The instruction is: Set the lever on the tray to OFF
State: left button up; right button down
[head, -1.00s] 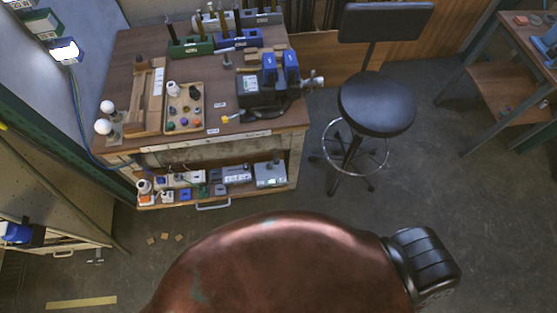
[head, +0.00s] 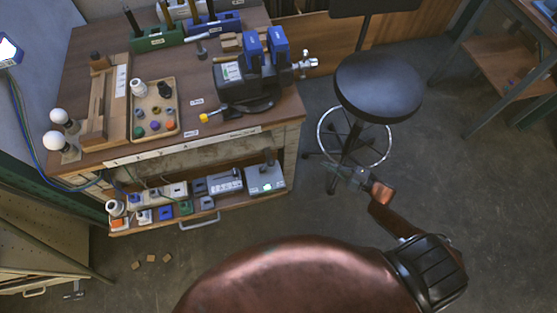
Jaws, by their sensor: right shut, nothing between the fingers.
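A grey box (head: 258,184) with a dark upright lever (head: 268,157) and a small green-lit spot stands at the right end of the pull-out tray (head: 160,226) under the workbench top. The lever's markings are too small to read. My right gripper (head: 340,172) is shut and empty, in front of the stool's foot ring and well to the right of the lever box, not touching it. My left gripper is not in view.
Sockets, switches and a white bulb base fill the rest of the pull-out tray. The workbench top (head: 225,122) overhangs it and carries a vise (head: 245,75), a tan parts tray (head: 177,132) and bulbs. A black stool (head: 378,85) stands right. Open floor lies in front.

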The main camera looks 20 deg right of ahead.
aim_at(267, 166)
pick_arm(q)
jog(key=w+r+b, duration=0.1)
jog(key=b, duration=0.1)
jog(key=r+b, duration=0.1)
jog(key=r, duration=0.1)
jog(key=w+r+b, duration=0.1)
jog(key=b, duration=0.1)
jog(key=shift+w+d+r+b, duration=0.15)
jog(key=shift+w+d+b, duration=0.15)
pick_arm(e)
jog(key=s+a+r+n+g+y, duration=0.1)
jog(key=a+r+n+g+y, duration=0.2)
jog(key=r+n+y, duration=0.2)
jog(key=s+a+r+n+g+y, duration=0.2)
jog(key=a+r+n+g+y, duration=0.2)
jog(key=r+n, duration=0.4)
jog(key=shift+y, duration=0.9)
jog(key=shift+w+a, duration=0.1)
jog(key=shift+a, duration=0.1)
